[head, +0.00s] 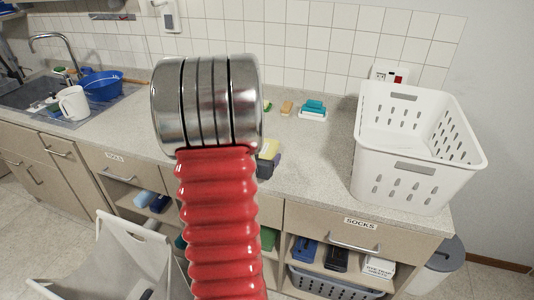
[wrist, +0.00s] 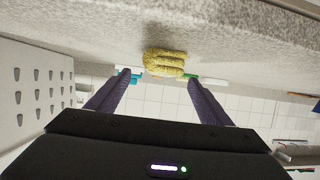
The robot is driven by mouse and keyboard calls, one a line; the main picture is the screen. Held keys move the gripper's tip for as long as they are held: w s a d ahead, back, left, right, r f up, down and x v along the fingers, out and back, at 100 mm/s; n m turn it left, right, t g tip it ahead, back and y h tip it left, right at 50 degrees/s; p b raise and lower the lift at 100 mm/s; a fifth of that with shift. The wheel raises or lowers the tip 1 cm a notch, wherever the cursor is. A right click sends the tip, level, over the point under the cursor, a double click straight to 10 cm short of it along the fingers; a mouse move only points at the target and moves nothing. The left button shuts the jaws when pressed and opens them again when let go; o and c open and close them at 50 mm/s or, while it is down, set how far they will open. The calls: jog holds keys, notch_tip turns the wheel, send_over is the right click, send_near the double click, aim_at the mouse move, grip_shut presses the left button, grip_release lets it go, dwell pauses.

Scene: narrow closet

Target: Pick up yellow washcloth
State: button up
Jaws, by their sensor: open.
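The yellow washcloth (wrist: 165,63) lies folded on the speckled counter. In the wrist view, which is upside down, it shows between and beyond the two dark fingers. My gripper (wrist: 158,78) is open, with one finger to each side of the washcloth in the picture; I see no contact. In the head view the washcloth (head: 270,147) shows only in part, just right of my red arm, which hides the rest.
A white laundry basket (head: 405,172) stands on the counter at the right. Sponges (head: 313,109) and small items lie near the tiled wall. A blue bowl (head: 101,84) and white pitcher (head: 73,103) are by the sink. The counter between washcloth and basket is clear.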

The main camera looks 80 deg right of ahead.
aim_at(266, 152)
jog(key=shift+x, duration=1.05)
jog(key=shift+x, duration=2.6)
jog(key=shift+w, duration=0.15)
jog(key=c, duration=1.1)
notch_tip(266, 152, up, 10)
